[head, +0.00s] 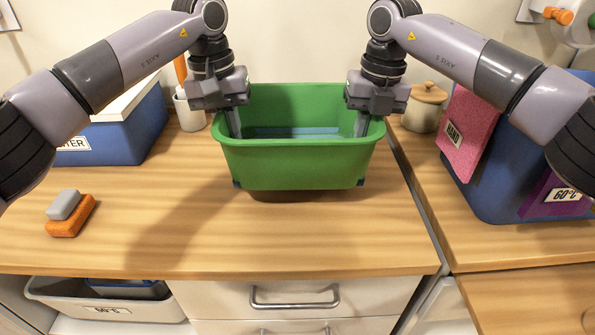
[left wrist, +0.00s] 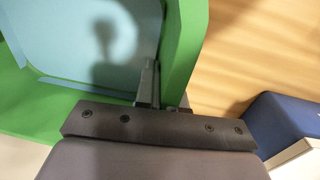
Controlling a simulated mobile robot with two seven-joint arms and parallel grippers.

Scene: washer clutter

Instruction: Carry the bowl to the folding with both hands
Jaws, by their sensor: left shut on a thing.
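The bowl is a green rectangular tub (head: 300,165) with a light blue inside floor and dark blue bits at its lower corners. It is level, and the shadow under it suggests it hangs a little above the wooden counter. My left gripper (head: 234,122) is shut on its left rim; in the left wrist view the fingers (left wrist: 150,90) straddle the green wall (left wrist: 184,45). My right gripper (head: 361,122) is at the right rim and looks shut on it, one finger showing inside. The tub looks empty. No place marked as folding is readable.
An orange and grey sponge (head: 70,213) lies front left. A blue box (head: 120,135) and white cup (head: 189,110) stand behind left. A lidded jar (head: 424,107) and blue bin with pink cloth (head: 468,130) stand right, past a counter seam.

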